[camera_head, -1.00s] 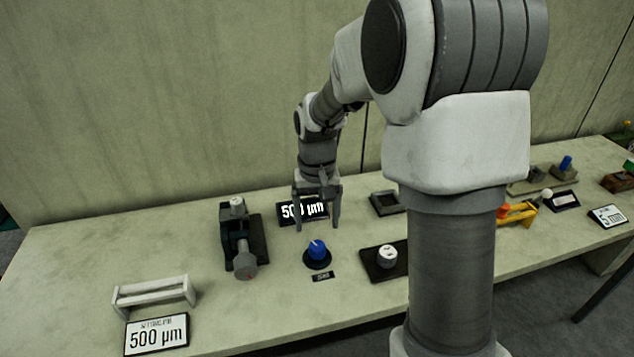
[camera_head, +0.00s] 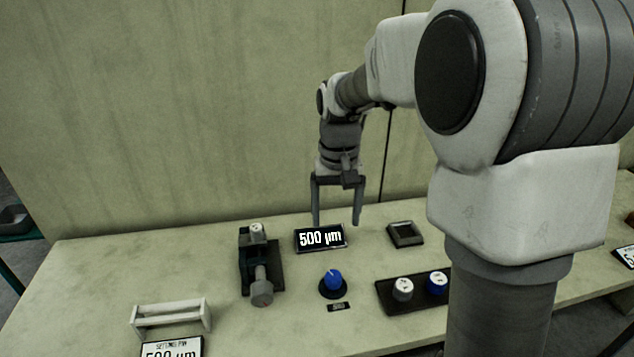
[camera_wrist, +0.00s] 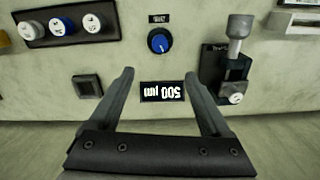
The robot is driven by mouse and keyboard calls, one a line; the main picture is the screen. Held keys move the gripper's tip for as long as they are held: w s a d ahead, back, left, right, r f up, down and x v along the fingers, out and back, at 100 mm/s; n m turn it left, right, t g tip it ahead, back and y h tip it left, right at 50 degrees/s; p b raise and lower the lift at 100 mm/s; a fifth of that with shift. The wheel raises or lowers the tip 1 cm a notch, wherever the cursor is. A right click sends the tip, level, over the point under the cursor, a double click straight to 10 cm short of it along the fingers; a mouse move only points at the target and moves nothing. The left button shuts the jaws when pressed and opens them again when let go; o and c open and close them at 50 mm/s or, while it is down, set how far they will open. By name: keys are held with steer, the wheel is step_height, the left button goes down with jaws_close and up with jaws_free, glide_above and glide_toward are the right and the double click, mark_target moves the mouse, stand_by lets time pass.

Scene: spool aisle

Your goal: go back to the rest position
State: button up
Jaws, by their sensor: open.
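My gripper (camera_head: 338,205) is open and empty. It hangs fingers down above the back part of the bench, over and behind the display reading 500 µm (camera_head: 320,238). In the wrist view my gripper (camera_wrist: 158,85) has its two fingers apart, with the same display (camera_wrist: 162,91) seen upside down between them. No object is between the fingertips. My arm rises on the right of the head view and hides part of the bench.
A blue knob (camera_head: 333,281) stands in front of the display. A dark clamp-like device (camera_head: 262,265) is at left, a white rack (camera_head: 172,318) farther left. A dark tray (camera_head: 420,304) holds white and blue capped pieces. A small square dish (camera_head: 405,235) lies behind it. A wall stands behind.

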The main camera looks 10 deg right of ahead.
steer(key=s+r+t+p, duration=0.2)
steer(key=s+r, duration=0.4)
steer(key=s, duration=0.4)
steer(key=s+r+n+t+p, duration=0.1)
steer(key=s+r+t+p, duration=0.2)
steer(key=s+r, duration=0.3)
steer(key=shift+s+n+t, duration=0.3)
steer(key=shift+s, duration=2)
